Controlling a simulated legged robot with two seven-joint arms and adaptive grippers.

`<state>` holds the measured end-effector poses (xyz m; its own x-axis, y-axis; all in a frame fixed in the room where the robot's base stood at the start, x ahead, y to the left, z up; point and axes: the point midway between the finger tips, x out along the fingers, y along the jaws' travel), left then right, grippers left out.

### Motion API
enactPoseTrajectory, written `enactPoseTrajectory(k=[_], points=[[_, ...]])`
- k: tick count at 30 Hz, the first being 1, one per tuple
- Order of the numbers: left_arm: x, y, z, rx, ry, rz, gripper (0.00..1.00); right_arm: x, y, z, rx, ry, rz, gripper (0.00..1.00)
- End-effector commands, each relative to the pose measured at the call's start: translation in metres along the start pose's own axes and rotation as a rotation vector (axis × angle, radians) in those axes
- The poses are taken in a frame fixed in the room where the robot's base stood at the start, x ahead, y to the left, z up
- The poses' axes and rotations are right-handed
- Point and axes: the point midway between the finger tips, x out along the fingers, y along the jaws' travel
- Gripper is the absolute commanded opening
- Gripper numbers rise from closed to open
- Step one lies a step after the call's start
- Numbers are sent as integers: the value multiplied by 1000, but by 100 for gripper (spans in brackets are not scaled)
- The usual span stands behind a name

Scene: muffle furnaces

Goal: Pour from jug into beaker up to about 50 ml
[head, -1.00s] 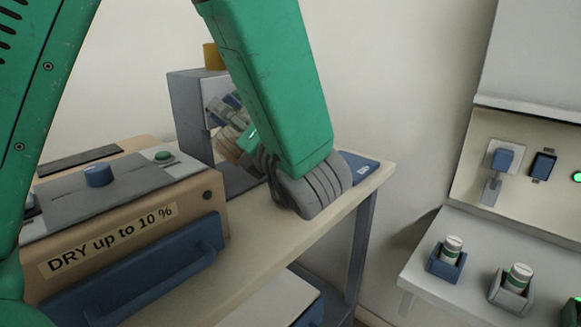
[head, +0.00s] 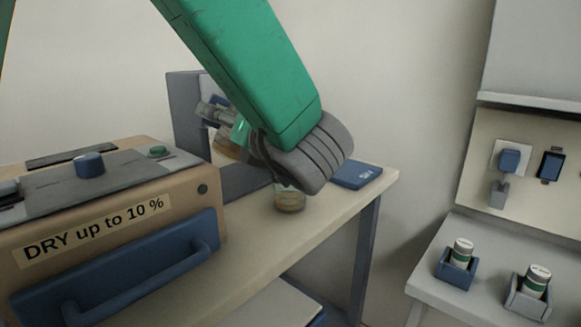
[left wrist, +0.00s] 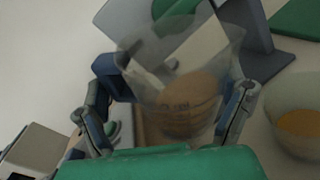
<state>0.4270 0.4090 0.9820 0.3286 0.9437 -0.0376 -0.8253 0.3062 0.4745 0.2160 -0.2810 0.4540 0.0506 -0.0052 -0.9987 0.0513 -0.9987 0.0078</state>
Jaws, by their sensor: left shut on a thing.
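My left gripper (head: 238,132) is shut on a clear jug (head: 224,150), mostly hidden behind my wrist in the head view. In the left wrist view the two fingers of the gripper (left wrist: 165,108) close on the sides of the jug (left wrist: 175,60), which holds brown material. The clear beaker (head: 290,198) stands on the bench just below my wrist, with its upper part covered. It also shows in the left wrist view (left wrist: 292,148), right of the jug and apart from it, with orange-brown material inside. No pouring stream shows. My right gripper is not in view.
A tan box labelled "DRY up to 10 %" (head: 95,228) with a blue handle stands at left. A grey stand (head: 185,120) is behind my gripper. A blue slab (head: 357,177) lies at the bench's right end. Small jars in holders (head: 459,262) stand on the right counter.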

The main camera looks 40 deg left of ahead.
Motion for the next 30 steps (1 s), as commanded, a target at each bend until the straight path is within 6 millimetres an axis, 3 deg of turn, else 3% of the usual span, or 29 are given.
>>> enactPoseTrajectory(k=[13, 30], points=[[0, -8, -8, -226, 45, -34, 39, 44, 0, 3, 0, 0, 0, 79], [-2, -17, -13, -463, 91, -69, 39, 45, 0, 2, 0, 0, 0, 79]])
